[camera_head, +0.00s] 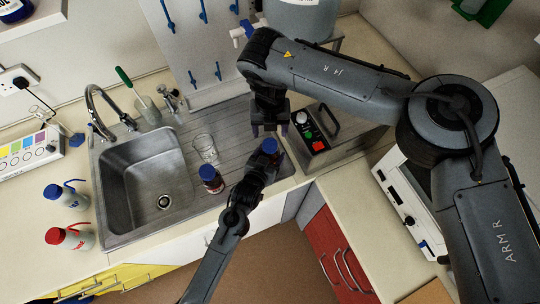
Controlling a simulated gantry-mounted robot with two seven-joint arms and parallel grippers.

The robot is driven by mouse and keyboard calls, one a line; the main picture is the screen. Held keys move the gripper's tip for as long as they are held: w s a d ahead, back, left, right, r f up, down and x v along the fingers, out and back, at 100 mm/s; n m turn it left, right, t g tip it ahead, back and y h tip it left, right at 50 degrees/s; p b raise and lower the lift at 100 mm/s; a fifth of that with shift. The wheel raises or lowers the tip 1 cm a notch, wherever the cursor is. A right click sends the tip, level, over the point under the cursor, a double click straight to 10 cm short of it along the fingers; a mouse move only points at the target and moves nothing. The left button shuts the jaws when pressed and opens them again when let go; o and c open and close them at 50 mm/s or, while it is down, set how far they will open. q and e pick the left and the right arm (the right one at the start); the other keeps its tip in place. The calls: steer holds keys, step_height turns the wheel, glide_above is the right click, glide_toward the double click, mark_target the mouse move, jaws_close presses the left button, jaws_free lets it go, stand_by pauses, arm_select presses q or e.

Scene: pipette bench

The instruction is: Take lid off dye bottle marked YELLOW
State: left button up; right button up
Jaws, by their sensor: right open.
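A bottle with a blue lid (270,146) is at the right end of the steel drainboard; its body is mostly hidden behind my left gripper. A second, brownish bottle with a blue lid (210,178) stands to its left, near the sink's right edge. I cannot read a YELLOW mark on either. My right gripper (270,130) points down, open, just behind and above the first blue lid, with nothing seen between its fingers. My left gripper (265,163) reaches up from below to that first bottle; whether its fingers are closed on it is not clear.
A clear glass beaker (205,148) stands on the drainboard. The sink (145,190) and tap (98,105) are to the left, with blue-capped (66,195) and red-capped (70,238) wash bottles beyond. A device with colored buttons (312,128) stands close right of my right gripper.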

mark_target(270, 144)
arm_select(q)
jaws_close()
arm_select(e)
steer(key=m, duration=0.3)
steer(key=shift+w+d+m, duration=0.1)
steer(key=shift+m, duration=0.3)
steer(key=m, duration=0.3)
steer(key=shift+w+d+m, duration=0.1)
steer(key=shift+d+m, duration=0.05)
steer(key=shift+m, duration=0.25)
steer(key=m, duration=0.4)
steer(key=shift+w+d+r, duration=0.15)
steer(key=shift+r, duration=0.05)
steer(key=m, duration=0.4)
steer(key=shift+w+r+m, duration=0.15)
steer(key=shift+m, duration=0.15)
steer(key=m, duration=0.4)
steer(key=shift+r+t+h, duration=0.1)
steer(key=shift+t+h, duration=0.2)
steer(key=m, duration=0.7)
steer(key=shift+r+m, duration=0.1)
steer(key=shift+m, duration=0.3)
steer(key=m, duration=0.3)
steer(key=shift+s+a+f+m, duration=0.25)
steer(key=shift+s+f+m, duration=0.05)
steer(key=shift+s+a+f, duration=0.1)
steer(key=shift+f, duration=2.05)
steer(key=shift+s+a+f, duration=0.1)
steer(key=shift+f, duration=2)
steer(key=shift+c, duration=0.4)
